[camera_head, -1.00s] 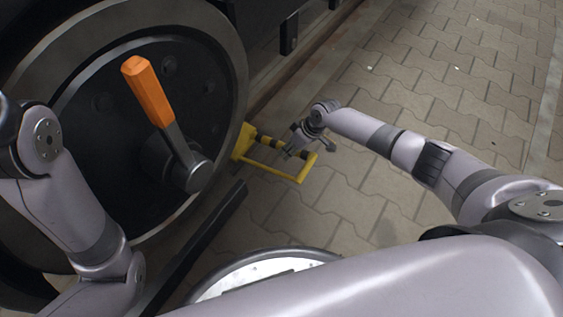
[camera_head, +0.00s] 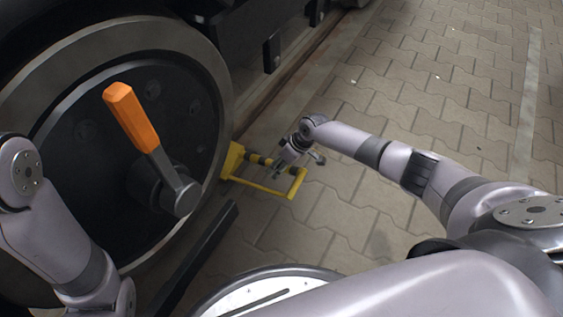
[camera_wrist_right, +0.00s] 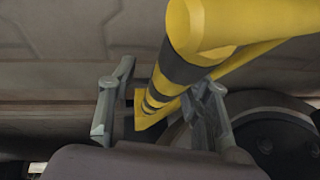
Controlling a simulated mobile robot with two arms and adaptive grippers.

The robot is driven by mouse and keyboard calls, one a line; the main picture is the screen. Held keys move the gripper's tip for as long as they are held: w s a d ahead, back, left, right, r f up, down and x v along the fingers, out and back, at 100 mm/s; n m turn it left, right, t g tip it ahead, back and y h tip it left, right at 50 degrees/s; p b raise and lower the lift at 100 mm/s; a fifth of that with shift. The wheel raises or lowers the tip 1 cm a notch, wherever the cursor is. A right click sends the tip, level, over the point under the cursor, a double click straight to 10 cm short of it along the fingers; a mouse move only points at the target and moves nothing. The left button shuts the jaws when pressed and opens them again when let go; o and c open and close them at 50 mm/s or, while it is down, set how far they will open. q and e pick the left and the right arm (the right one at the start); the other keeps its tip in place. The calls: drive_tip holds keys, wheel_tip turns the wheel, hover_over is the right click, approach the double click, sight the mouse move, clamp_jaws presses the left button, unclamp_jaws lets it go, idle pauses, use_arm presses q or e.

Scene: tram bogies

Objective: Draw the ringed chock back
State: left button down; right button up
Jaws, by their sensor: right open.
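The chock (camera_head: 233,159) is yellow and sits on the paving against the right side of the big dark wheel. A yellow loop handle (camera_head: 262,187) reaches right from it, with a black-and-yellow striped bar along its far side. My right gripper (camera_head: 294,164) is open at the handle's right end. In the right wrist view the striped bar (camera_wrist_right: 181,72) runs between the two spread fingers of my right gripper (camera_wrist_right: 165,105), and I see no closed grip on it. My left arm shows at the left edge; its gripper is out of view.
The wheel (camera_head: 95,130) fills the left, with an orange-handled lever (camera_head: 133,118) standing out from its hub. A dark bar (camera_head: 200,255) lies low in front of the wheel. A rail (camera_head: 290,85) runs along the wheel's far side. Paving (camera_head: 440,100) to the right is clear.

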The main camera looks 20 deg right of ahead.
drive_tip(key=v, duration=1.2)
